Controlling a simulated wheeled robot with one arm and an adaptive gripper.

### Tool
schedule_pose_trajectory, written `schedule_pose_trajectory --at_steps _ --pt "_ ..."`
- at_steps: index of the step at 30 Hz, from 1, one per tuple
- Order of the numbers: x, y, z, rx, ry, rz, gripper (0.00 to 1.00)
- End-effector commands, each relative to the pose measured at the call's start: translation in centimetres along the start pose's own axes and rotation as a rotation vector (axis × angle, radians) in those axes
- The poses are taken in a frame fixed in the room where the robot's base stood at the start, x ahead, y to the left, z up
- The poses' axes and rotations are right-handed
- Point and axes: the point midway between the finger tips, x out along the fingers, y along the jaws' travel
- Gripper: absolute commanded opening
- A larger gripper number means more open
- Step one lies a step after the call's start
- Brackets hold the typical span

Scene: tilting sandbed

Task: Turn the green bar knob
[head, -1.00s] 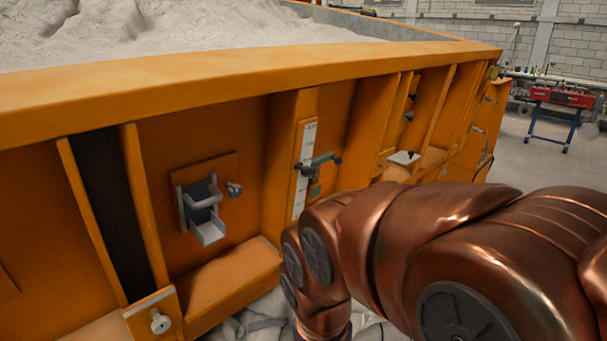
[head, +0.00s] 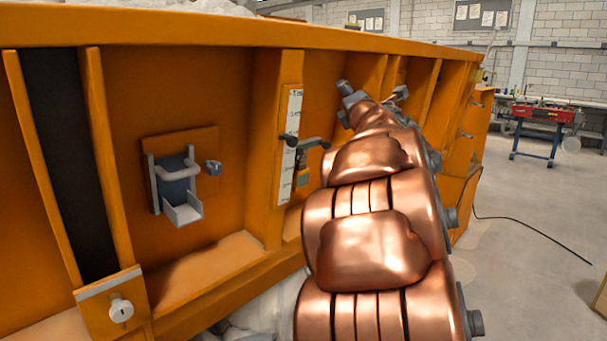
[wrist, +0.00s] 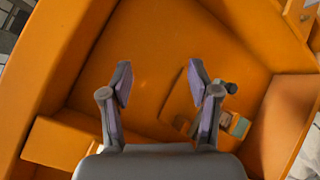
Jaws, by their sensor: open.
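My gripper (wrist: 160,78) is open and empty in the wrist view, its two fingers apart in front of an orange wall. Right of the right finger, a small orange plate carries a dark round knob (wrist: 231,88), a tan piece and a small teal-green piece (wrist: 240,126); the finger partly covers this plate. The gripper end (head: 352,97) shows small beyond my arm, right of the bar.
The orange sandbed wall has upright ribs (head: 107,165) and a ledge (head: 210,270). A grey latch bracket (head: 178,190) is on a panel at left, and a pale round knob (head: 121,310) is lower left. Open floor (head: 535,215) lies at right.

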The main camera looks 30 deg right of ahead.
Motion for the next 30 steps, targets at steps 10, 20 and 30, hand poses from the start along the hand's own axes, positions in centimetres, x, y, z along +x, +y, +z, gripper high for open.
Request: schedule_pose_trajectory --at_steps 10,20,30 --pt "0.5 -4.9 -6.3 -0.637 0.315 0.371 0.61" --pt "-3.3 -10.6 -11.0 -0.902 0.543 0.612 0.61" --pt "-2.8 -10.5 -12.5 -0.923 0.568 0.641 0.61"
